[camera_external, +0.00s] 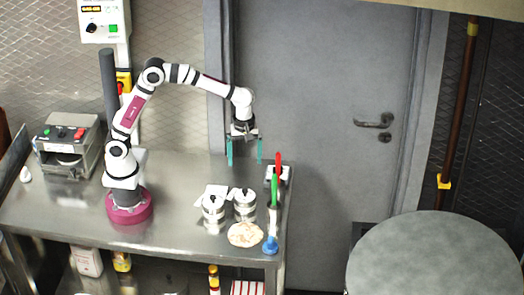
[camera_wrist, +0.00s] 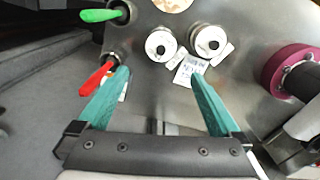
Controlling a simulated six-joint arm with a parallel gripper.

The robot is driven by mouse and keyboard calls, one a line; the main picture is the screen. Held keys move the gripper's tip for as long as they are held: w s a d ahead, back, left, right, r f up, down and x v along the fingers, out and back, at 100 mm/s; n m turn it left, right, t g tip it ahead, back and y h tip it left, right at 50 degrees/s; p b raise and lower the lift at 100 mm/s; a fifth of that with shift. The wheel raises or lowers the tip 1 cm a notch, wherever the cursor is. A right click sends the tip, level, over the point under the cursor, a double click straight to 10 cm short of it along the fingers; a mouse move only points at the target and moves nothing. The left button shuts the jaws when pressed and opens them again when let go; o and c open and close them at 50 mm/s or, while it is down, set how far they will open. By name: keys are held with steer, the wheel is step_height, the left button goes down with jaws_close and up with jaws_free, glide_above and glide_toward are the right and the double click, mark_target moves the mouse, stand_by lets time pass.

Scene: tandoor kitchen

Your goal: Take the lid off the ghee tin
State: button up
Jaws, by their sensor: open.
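Two short metal tins with pale round lids and dark knobs stand side by side near the right end of the steel table. The left tin (camera_external: 213,208) and the right tin (camera_external: 244,205) both have their lids on. Both show from above in the wrist view, one at left (camera_wrist: 160,43) and one at right (camera_wrist: 208,40). I cannot read which one is the ghee tin. My gripper (camera_external: 245,163) is open and empty, pointing down above and behind the tins, clear of them. Its teal fingers (camera_wrist: 158,76) spread below the tins in the wrist view.
White cards (camera_wrist: 190,70) lie beside the tins. A red-handled tool (camera_external: 278,164) and a green-handled tool (camera_external: 274,190) stand upright at the table's right edge. A flatbread (camera_external: 245,235) and a blue object (camera_external: 270,245) lie in front. The table (camera_external: 175,215) is clear left of the tins.

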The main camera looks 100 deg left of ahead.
mark_target(245, 189)
step_height(245, 189, down, 14)
steer(key=shift+s+a+f, duration=0.1)
steer(key=shift+s+a, duration=0.05)
steer(key=c, duration=1)
steer(key=shift+r, duration=0.2)
